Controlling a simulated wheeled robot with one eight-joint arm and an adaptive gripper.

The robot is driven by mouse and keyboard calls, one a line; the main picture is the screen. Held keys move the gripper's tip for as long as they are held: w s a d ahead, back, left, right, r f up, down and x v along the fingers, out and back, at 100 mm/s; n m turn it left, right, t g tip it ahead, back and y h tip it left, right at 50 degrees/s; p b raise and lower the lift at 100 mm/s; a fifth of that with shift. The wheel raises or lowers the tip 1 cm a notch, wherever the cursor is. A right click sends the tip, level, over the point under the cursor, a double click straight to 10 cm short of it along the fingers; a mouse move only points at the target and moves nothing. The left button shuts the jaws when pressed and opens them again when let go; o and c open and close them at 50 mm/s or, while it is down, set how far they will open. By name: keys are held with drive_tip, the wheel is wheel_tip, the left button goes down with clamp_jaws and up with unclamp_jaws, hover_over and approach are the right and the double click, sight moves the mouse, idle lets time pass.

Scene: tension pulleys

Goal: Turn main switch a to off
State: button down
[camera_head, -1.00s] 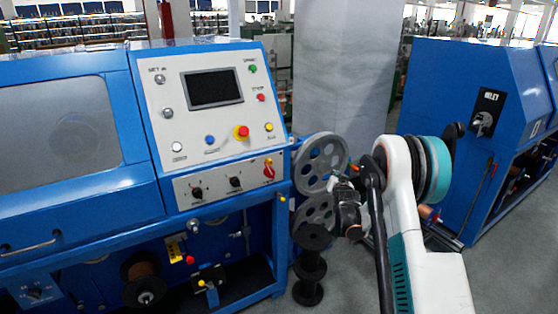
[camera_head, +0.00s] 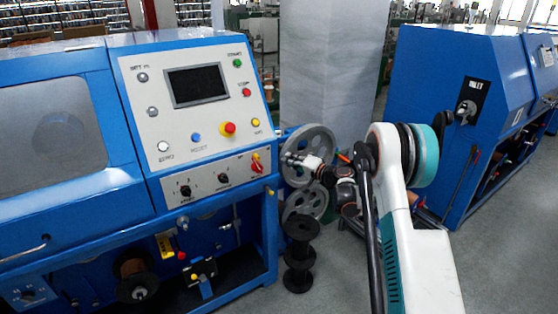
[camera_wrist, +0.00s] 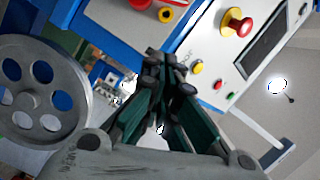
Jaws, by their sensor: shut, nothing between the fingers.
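A red and yellow rotary switch (camera_head: 257,163) sits at the right end of the lower light-grey strip on the blue machine's control panel. I take it to be main switch a; its lettering is too small to read. It also shows at the top of the wrist view (camera_wrist: 167,14), partly cut off by the frame edge. My gripper (camera_head: 287,157) is just right of the switch in the head view, apart from it. In the wrist view my gripper (camera_wrist: 166,70) has its dark fingers together, with nothing held, below the switch in the picture.
A red emergency button (camera_head: 228,128) and a yellow button (camera_head: 256,122) are above the switch. Two black knobs are left of it. A grey spoked pulley (camera_head: 308,150) stands close behind my gripper. Black spools (camera_head: 298,255) stand below. Another blue machine (camera_head: 425,110) is at right.

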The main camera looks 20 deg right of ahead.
sight(256, 158)
drive_tip(key=w+a+f+b, duration=0.2)
drive_tip(key=w+a, duration=0.4)
drive_tip(key=a, duration=0.2)
drive_tip(key=shift+w+f+b, duration=0.25)
drive_tip(key=shift+w+b, duration=0.05)
drive_tip(key=shift+a, duration=0.1)
drive_tip(key=a+n, duration=0.1)
drive_tip(key=n+h, duration=0.1)
drive_tip(key=shift+s+a+r+n, duration=0.1)
drive_tip(key=shift+s+a+n, duration=0.2)
drive_tip(key=shift+a+n, duration=0.1)
drive_tip(key=shift+s+a+n+b, duration=0.1)
drive_tip(key=shift+a+n+b, duration=0.15)
drive_tip(key=shift+n, duration=0.35)
drive_tip(key=shift+r, duration=0.1)
